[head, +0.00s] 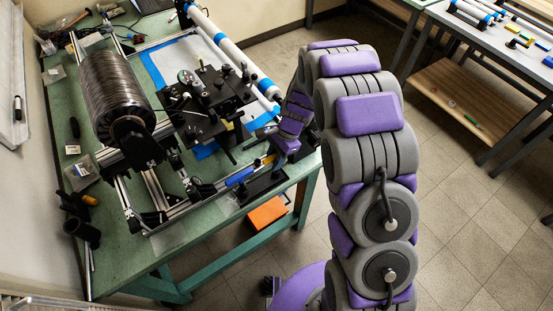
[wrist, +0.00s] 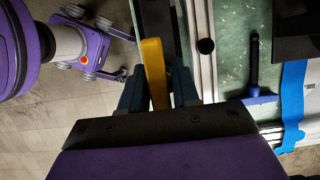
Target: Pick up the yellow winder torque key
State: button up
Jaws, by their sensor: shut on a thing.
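The yellow winder torque key (wrist: 153,62) shows in the wrist view as a yellow bar between the two dark fingers of my gripper (wrist: 156,84). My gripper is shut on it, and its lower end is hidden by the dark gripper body. In the head view, my gripper (head: 270,150) is at the right edge of the green bench, and a small bit of yellow (head: 268,159) shows by it. I cannot tell whether the key is clear of the surface below it.
The green bench (head: 118,262) holds a winder with a large black spool (head: 112,88) and a black fixture (head: 208,100) close to my gripper. A blue-handled tool (head: 240,177) lies near the bench edge. An orange box (head: 267,213) sits below. The floor at right is mostly clear.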

jog(key=shift+a, duration=0.2)
grip_shut()
notch_tip(320, 180, up, 10)
jog(key=shift+p, duration=1.1)
